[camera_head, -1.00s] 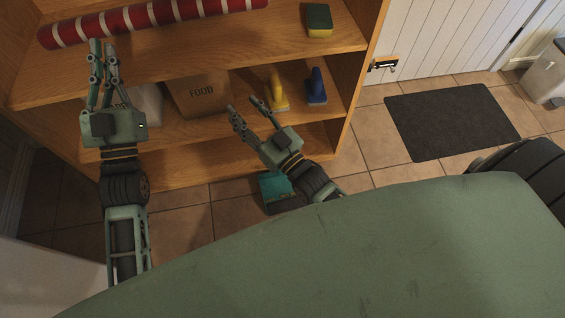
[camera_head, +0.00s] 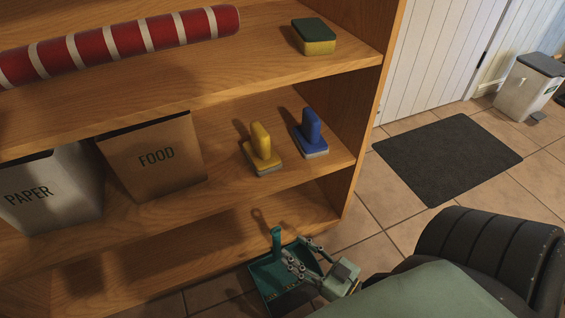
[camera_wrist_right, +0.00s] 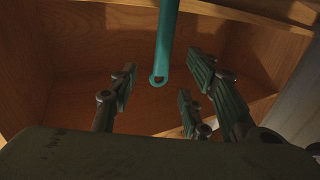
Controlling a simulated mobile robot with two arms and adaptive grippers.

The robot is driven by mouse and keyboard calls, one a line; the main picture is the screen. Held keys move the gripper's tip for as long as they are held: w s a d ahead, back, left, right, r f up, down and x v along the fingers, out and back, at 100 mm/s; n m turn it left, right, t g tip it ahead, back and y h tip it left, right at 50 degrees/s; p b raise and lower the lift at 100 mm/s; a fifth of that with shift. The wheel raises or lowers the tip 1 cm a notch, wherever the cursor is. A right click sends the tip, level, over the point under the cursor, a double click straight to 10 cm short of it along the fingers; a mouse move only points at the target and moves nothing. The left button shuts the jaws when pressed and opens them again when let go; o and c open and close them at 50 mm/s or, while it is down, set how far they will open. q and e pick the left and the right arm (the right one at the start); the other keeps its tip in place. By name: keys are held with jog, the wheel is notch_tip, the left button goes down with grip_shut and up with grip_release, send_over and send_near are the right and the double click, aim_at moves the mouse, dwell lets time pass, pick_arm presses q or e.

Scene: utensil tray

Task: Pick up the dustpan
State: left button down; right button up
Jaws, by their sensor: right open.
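The teal dustpan (camera_head: 271,277) lies on the tiled floor at the foot of the wooden shelf in the head view, with its handle (camera_head: 277,238) pointing up toward the shelf. My right gripper (camera_head: 297,253) is just to the right of the dustpan, partly over its pan. In the right wrist view, the dustpan handle (camera_wrist_right: 165,42) with a hole at its end hangs between the spread fingers of my right gripper (camera_wrist_right: 158,98). The fingers look apart from the handle, and the gripper is open and empty. My left gripper is out of the head view.
The wooden shelf (camera_head: 225,232) holds a paper bin (camera_head: 50,190), a food bin (camera_head: 155,158), yellow (camera_head: 262,149) and blue (camera_head: 311,133) brushes, a sponge (camera_head: 314,37) and a striped roll (camera_head: 130,40). A dark mat (camera_head: 447,157) lies right on open floor.

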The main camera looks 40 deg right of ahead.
jog(key=b+x, duration=0.3)
jog(key=x, duration=0.2)
jog(key=shift+w+a+b, duration=0.1)
jog(key=shift+w+b, duration=0.2)
jog(key=shift+w, duration=0.05)
jog(key=shift+c, duration=0.5)
grip_shut()
